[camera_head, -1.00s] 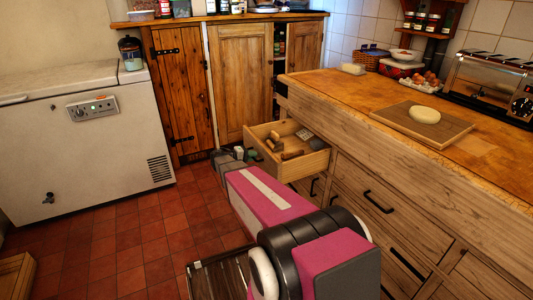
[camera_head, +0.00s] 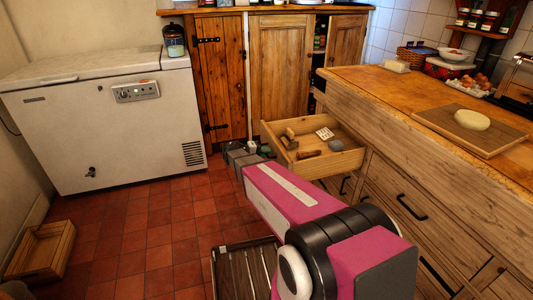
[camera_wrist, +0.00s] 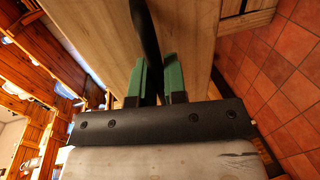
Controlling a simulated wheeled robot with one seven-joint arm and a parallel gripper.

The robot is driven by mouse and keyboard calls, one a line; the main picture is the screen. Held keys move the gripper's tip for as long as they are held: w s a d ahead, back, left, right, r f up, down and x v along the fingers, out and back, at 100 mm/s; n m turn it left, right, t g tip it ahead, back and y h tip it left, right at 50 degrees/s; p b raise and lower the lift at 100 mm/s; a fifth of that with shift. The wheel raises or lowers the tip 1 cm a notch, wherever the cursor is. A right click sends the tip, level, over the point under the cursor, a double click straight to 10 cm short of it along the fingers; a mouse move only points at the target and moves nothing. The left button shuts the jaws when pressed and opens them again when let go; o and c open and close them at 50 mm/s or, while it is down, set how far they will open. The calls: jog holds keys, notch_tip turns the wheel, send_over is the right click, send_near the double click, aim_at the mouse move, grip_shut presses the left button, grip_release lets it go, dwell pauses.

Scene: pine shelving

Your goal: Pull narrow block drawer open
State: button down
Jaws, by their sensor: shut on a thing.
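The narrow block drawer (camera_head: 325,164) stands pulled out from the wooden counter block, its open top showing loose items inside. In the wrist view the drawer's pale wooden front (camera_wrist: 187,35) fills the upper middle, with its dark bar handle (camera_wrist: 146,30) crossing it. My gripper (camera_wrist: 158,75) has its two green fingers on either side of this handle and is shut on it. In the head view my gripper (camera_head: 250,150) is at the drawer's front, partly hidden by my arm.
The counter block (camera_head: 430,150) with more closed drawers runs along the right. A white chest freezer (camera_head: 100,130) stands at the left. A wooden crate (camera_head: 40,250) lies on the floor at lower left. Red tiled floor (camera_head: 160,225) is clear between freezer and arm.

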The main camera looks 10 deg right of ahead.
jog(key=c, duration=1.2)
grip_release()
jog(key=v, duration=1.1)
jog(key=shift+w, duration=0.1)
jog(key=s+d+f+g+y, duration=0.1)
jog(key=s+d+f+y, duration=0.15)
jog(key=s, duration=0.25)
jog(key=s+d+f+g+y, duration=0.1)
jog(key=s+d+f+y, duration=0.1)
jog(key=s+d+y, duration=0.3)
jog(key=s+a+y, duration=0.1)
jog(key=s+y, duration=0.1)
jog(key=s, duration=0.1)
jog(key=s+a+y, duration=0.1)
jog(key=s+y, duration=0.2)
jog(key=s+a+y, duration=0.1)
jog(key=s+y, duration=0.2)
jog(key=s, duration=0.1)
jog(key=shift+s+m+t, duration=0.1)
jog(key=shift+m+t, duration=0.3)
